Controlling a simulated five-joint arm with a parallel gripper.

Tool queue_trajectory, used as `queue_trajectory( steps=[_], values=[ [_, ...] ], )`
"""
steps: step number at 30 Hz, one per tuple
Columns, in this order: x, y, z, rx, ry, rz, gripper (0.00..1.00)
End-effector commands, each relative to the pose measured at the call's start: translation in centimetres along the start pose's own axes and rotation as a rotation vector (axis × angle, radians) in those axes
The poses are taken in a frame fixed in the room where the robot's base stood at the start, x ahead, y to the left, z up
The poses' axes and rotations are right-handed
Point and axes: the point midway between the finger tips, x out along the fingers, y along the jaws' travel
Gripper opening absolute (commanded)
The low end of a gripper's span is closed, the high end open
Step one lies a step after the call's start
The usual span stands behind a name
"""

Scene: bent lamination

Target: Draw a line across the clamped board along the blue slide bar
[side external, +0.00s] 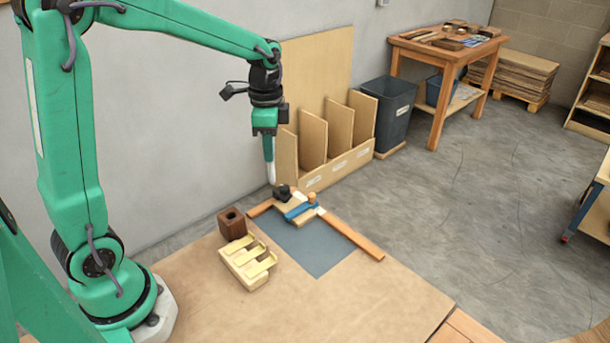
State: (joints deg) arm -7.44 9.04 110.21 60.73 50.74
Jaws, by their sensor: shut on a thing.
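My gripper (268,134) points down above the far end of the work mat and is shut on a white pen-like tool (270,168). The tool's lower tip ends close above or beside a black clamp-like part (283,192); I cannot tell whether it touches anything. The light wooden board (288,208) lies at the top of the grey mat, with the black part at its left end. The blue slide bar (300,211) lies across the board, with a small orange-brown block (312,198) by its right end. Any drawn line is too small to make out.
A dark brown block with a hole (232,222) and a pale slotted wooden stand (245,262) are left of the grey mat (317,249). A wooden strip (350,234) edges the mat on the right. A divided wooden rack (338,165) stands behind. The front tabletop is clear.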

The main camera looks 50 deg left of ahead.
Motion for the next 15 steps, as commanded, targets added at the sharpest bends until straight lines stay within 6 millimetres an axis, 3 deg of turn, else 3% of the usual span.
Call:
queue_trajectory(
  steps=[7, 15],
  values=[
    [1.4, -2.1, -4.3, 0.02, -0.001, 0.002, 0.03],
    [2.3, -3.1, -6.7, 0.028, -0.001, 0.001, 0.03]
  ],
)
